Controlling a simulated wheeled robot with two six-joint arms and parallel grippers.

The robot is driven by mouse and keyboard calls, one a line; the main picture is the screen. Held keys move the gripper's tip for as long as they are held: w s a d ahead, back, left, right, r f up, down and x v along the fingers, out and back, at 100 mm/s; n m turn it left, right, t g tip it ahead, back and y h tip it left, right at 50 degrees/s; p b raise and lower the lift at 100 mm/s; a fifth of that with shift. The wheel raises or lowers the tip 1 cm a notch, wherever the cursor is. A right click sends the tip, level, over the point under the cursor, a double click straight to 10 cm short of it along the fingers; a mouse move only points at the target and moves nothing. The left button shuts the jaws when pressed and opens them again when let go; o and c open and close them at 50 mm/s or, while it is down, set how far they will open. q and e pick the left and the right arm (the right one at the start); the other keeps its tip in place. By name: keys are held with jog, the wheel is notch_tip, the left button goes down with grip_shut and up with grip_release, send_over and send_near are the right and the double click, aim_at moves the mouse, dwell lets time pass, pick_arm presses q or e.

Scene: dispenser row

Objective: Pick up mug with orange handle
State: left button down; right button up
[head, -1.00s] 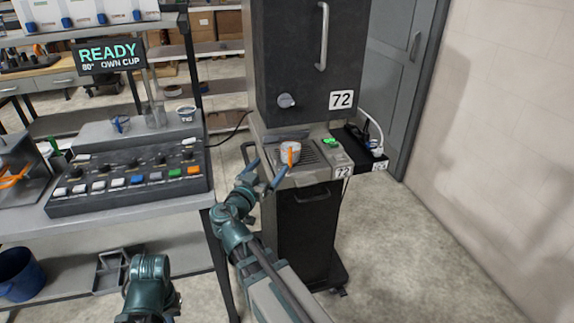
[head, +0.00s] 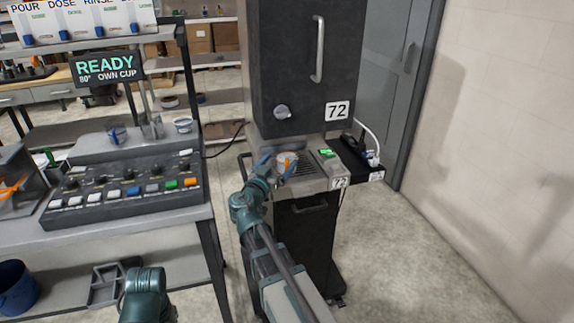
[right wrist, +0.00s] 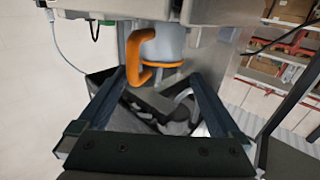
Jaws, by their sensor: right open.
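The mug with the orange handle (head: 288,156) stands on the drip tray of the tall dark machine labelled 72. In the right wrist view the pale mug (right wrist: 168,44) is just beyond the fingertips, its orange handle (right wrist: 133,62) towards the left finger. My right gripper (head: 277,166) is open in front of the mug, and its fingers partly cover the mug in the head view. In the right wrist view its fingers (right wrist: 158,76) are wide apart with no grip on the mug. Of my left arm only a link shows at the bottom; its gripper is out of view.
A control panel (head: 125,192) with several buttons is on the bench to the left. A small cup (head: 183,125) and a blue-marked cup (head: 117,134) stand behind it. A black side shelf (head: 362,166) with a cable is right of the tray. The floor at right is clear.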

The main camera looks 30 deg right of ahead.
aim_at(283, 157)
jog(key=x, duration=0.5)
jog(key=shift+d+r, duration=0.1)
jog(key=shift+r, duration=0.05)
jog(key=shift+s, duration=0.1)
jog(key=c, duration=1.3)
pick_arm(q)
jog(key=shift+r, duration=0.15)
pick_arm(e)
jog(key=shift+c, duration=0.2)
pick_arm(q)
jog(key=shift+r, duration=0.1)
pick_arm(e)
jog(key=shift+r, duration=0.15)
